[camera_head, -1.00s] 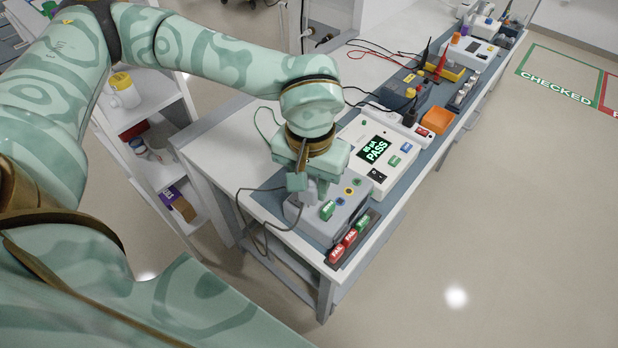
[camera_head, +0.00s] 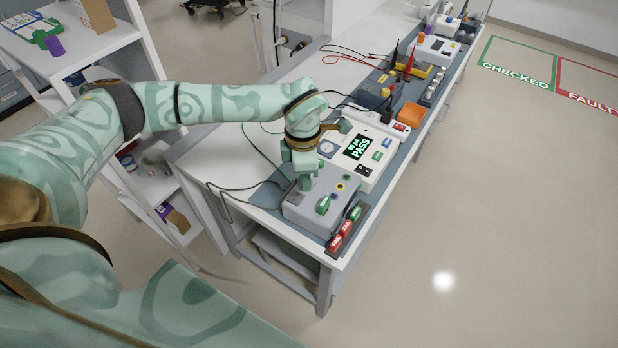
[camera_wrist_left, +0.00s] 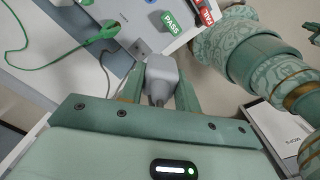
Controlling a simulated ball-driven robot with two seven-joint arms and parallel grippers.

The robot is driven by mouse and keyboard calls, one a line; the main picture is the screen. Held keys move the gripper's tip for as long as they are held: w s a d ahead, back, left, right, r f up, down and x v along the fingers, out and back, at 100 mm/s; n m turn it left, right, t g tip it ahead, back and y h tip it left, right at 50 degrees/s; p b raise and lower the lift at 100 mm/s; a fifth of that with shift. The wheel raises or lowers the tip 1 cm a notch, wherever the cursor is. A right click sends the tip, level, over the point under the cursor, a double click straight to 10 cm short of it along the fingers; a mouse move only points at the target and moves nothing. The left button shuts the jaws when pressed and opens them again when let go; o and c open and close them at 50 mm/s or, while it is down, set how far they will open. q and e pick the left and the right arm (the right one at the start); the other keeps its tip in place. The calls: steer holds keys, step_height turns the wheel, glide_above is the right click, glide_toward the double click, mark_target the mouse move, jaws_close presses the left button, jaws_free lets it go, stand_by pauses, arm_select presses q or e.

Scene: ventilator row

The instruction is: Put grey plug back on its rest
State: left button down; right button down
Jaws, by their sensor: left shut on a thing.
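My left gripper (camera_head: 304,184) is shut on the grey plug (camera_wrist_left: 162,78), which shows between the two fingers in the left wrist view. In the head view the gripper is over the back-left part of a grey tester box (camera_head: 322,222), and the plug is mostly hidden by the fingers. I cannot tell whether the plug touches the box. A dark cable (camera_head: 236,188) runs over the bench's left edge near the gripper. I cannot make out the plug's rest for certain.
A white tester (camera_head: 378,140) reading PASS stands behind the grey box. A rack of red and green tags (camera_head: 346,232) lies along the box's right side. An orange box (camera_head: 411,115) and black and red leads are farther back.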

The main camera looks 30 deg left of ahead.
arm_select(q)
steer(key=w+a+f+n, duration=0.1)
steer(key=w+a+n, duration=0.15)
steer(key=n, duration=0.65)
steer(key=n+b, duration=0.2)
steer(key=b, duration=0.3)
glide_above(296, 197)
steer(key=shift+f, duration=3.5)
steer(key=shift+f+b, duration=0.7)
steer(key=shift+f, duration=0.45)
steer(key=c, duration=0.9)
jaws_free()
